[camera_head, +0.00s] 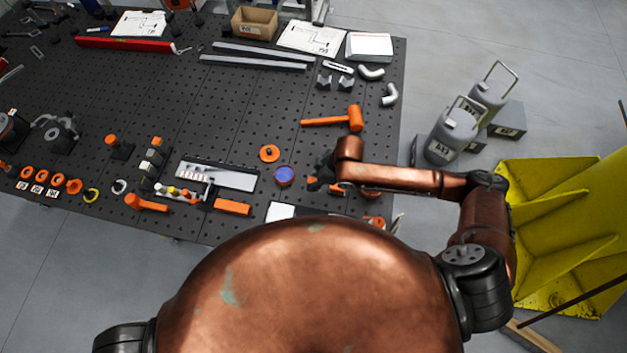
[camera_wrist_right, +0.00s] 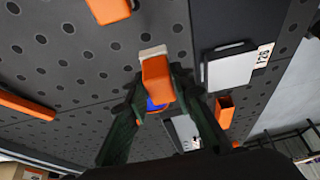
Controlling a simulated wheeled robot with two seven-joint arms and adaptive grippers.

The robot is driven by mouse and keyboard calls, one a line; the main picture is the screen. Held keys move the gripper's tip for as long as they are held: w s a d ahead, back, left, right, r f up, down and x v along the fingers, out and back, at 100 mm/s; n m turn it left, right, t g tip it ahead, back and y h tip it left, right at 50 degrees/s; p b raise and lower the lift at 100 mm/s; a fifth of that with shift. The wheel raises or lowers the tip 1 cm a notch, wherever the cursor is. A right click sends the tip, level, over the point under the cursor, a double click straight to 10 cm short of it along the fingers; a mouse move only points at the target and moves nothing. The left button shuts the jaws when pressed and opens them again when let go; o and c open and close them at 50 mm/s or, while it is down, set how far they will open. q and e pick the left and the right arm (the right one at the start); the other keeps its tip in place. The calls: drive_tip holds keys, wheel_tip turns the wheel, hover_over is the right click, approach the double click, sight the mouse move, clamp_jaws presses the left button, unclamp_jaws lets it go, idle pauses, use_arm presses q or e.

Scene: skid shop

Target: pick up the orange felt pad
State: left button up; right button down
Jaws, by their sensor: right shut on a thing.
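The orange felt pad (camera_wrist_right: 157,78) shows in the right wrist view as an orange block with an off-white strip at its far end. My right gripper (camera_wrist_right: 156,90) is shut on it, with one dark finger on each side. In the head view my right gripper (camera_head: 320,178) is over the right part of the black pegboard table, right of the blue disc. There the pad is mostly hidden by the gripper, and a bit of orange shows beside it. I cannot tell whether the pad touches the table. My left gripper is out of view.
The blue disc (camera_head: 284,176) and an orange ring (camera_head: 269,153) lie left of the gripper. An orange mallet (camera_head: 338,118) lies behind it. A grey tray (camera_head: 217,176) and an orange bar (camera_head: 232,207) are farther left. Grey cans (camera_head: 453,131) stand beyond the table's right edge.

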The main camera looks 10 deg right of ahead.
drive_tip(key=s+a+r+b, duration=0.1)
drive_tip(key=s+r+b, duration=0.1)
drive_tip(key=s+r, duration=0.4)
drive_tip(key=s, duration=0.5)
drive_tip(key=shift+s+a+r, duration=0.15)
drive_tip(key=shift+a+r, duration=0.1)
drive_tip(key=shift+r, duration=0.15)
drive_tip(key=c, duration=2.3)
unclamp_jaws()
drive_tip(key=c, duration=0.4)
